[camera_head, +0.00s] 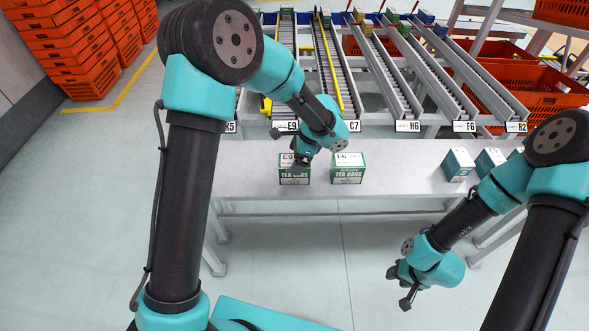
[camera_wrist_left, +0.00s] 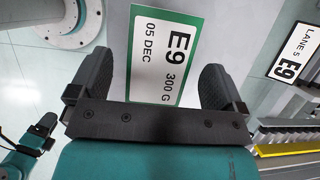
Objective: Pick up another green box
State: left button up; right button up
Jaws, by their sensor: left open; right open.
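A green and white tea box labelled E9 (camera_head: 294,178) stands on the grey table (camera_head: 395,182). My left gripper (camera_head: 298,163) is over it, pointing down. In the left wrist view the box's E9 label top (camera_wrist_left: 165,55) lies between the two open fingers (camera_wrist_left: 157,82). I cannot tell whether a finger touches it. A second green tea box (camera_head: 347,174) stands just to its right. Two more green boxes (camera_head: 458,164) (camera_head: 489,161) stand further right. My right gripper (camera_head: 401,285) is open and empty, in front of the table.
Sloping roller lanes (camera_head: 335,70) with label plates, including E9 (camera_head: 286,125), rise behind the table. Orange totes (camera_head: 75,50) are stacked at the left. More orange totes (camera_head: 520,105) stand behind the lanes at right. The table between the second box and the right-hand boxes is clear.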

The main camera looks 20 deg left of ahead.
pick_arm(q)
jog(key=shift+x, duration=1.95)
jog(key=shift+d+f, duration=0.1)
jog(key=shift+f, duration=0.1)
jog(key=c, duration=1.1)
jog(key=shift+r, duration=0.1)
jog(key=shift+r, duration=0.9)
notch_tip(320, 180, up, 2)
jog(key=shift+r, duration=0.1)
jog(key=s+d, duration=0.1)
jog(key=s, duration=0.4)
jog(key=s+d, duration=0.2)
jog(key=s, duration=0.3)
jog(key=s+d+r, duration=0.1)
jog(key=s, duration=0.4)
jog(key=shift+s+d+r, duration=0.1)
jog(key=shift+s+d, duration=0.15)
jog(key=shift+d, duration=0.05)
